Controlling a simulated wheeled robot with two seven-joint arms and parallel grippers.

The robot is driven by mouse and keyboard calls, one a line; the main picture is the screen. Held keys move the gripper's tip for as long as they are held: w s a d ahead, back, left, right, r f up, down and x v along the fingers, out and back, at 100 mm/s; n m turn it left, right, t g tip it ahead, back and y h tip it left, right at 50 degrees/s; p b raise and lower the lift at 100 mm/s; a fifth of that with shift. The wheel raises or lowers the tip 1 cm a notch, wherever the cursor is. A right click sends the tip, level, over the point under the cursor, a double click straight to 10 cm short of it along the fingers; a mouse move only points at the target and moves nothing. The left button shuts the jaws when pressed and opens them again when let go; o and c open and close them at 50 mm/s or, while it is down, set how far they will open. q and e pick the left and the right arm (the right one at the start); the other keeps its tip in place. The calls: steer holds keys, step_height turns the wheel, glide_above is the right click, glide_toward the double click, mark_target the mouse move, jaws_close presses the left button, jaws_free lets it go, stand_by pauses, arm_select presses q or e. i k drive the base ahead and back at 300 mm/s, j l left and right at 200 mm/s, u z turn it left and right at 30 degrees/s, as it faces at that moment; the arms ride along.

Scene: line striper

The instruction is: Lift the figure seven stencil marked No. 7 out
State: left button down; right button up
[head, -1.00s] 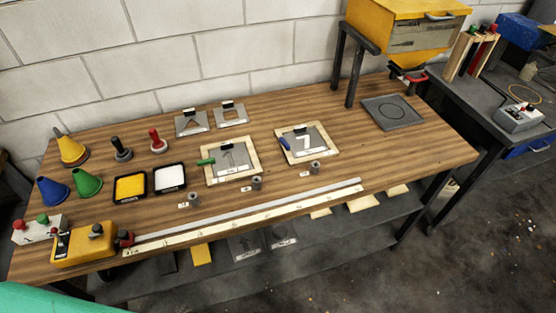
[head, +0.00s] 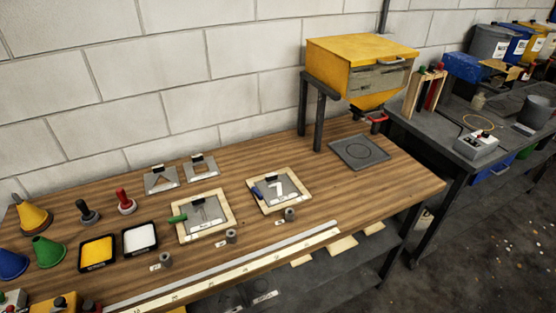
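The stencil with a white figure 7 (head: 289,187) is a grey plate lying in a light wooden frame (head: 262,206) on the wooden workbench. A dark clip sits at its top edge and a blue handle (head: 257,193) lies at its left side. A second grey stencil (head: 211,213) lies in a similar frame to its left, with a green handle (head: 178,219); its figure is too faint to read. The No. 7 marking is too small to read. Neither of my grippers shows in the head view.
Yellow (head: 98,252) and white (head: 140,238) trays, cones and stamps are at the left. Small grey cylinders and a long ruler (head: 240,265) lie in front. A yellow hopper (head: 360,62) stands over a dark pad (head: 359,153) at right.

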mark_target(290, 191)
steer(key=i+l+u, duration=0.2)
steer(key=l, duration=0.2)
steer(key=i+l+u, duration=0.1)
steer(key=l+u, duration=0.15)
steer(key=l, duration=0.15)
steer(key=i+l+u, duration=0.2)
steer(key=l, duration=0.25)
steer(key=l+u, duration=0.2)
steer(key=l, duration=0.2)
